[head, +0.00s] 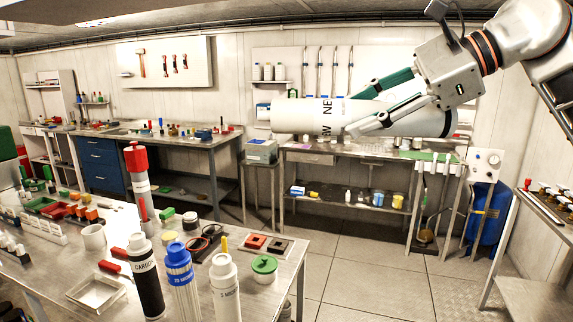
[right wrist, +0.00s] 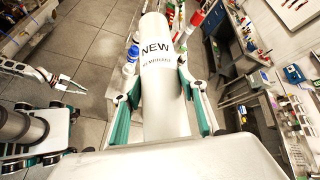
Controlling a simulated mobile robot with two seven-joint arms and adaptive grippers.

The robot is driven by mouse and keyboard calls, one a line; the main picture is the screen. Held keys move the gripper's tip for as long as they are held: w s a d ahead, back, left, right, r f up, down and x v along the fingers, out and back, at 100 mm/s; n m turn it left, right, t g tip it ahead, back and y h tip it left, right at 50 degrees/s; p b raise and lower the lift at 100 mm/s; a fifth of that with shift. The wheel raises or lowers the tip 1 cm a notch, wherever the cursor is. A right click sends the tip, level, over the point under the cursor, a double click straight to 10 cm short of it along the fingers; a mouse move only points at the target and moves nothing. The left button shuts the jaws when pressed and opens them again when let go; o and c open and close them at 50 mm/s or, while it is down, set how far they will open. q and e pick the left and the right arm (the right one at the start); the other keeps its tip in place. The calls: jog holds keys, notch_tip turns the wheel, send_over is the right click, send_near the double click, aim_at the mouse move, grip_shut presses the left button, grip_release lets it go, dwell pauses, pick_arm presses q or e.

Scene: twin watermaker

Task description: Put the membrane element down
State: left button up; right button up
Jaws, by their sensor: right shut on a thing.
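The membrane element (head: 310,117) is a long white cylinder with black lettering that reads "NEW" in part. My right gripper (head: 365,108) is shut around it, with one green-padded finger on each side. It holds the element roughly level, high in the air in front of the back bench. In the right wrist view the element (right wrist: 160,85) runs away from the palm between both fingers (right wrist: 160,115), and its label reads "NEW MEMBRANE". A gripper-like part with green pieces, seemingly my left gripper (right wrist: 75,118), shows at the left of that view; its jaw state is unclear.
A crowded front table (head: 50,260) carries bottles, a red-capped cylinder (head: 140,170) and small parts. The back bench (head: 335,150) has items on top and a lower shelf. A blue tank (head: 487,220) stands at right. The floor (head: 370,275) between is clear.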

jog(key=w+d+f, duration=0.2)
jog(key=d+f, duration=0.1)
jog(key=f, duration=0.9)
pick_arm(q)
jog(key=shift+a, duration=0.3)
pick_arm(e)
jog(key=s+d+f, duration=0.3)
jog(key=s+f, duration=0.1)
jog(key=f, duration=0.5)
jog(key=s+d+f+m+t, duration=0.1)
jog(key=s+d+f, duration=0.2)
jog(key=f, duration=0.6)
jog(key=s+d+f+h, duration=0.1)
jog(key=s+d+f, duration=0.2)
jog(key=f, duration=0.6)
jog(key=shift+s+f+m+t, duration=0.2)
jog(key=shift+s+m+t, duration=0.2)
jog(key=shift+s, duration=0.85)
pick_arm(q)
jog(key=shift+d, duration=0.25)
pick_arm(e)
jog(key=shift+r, duration=0.1)
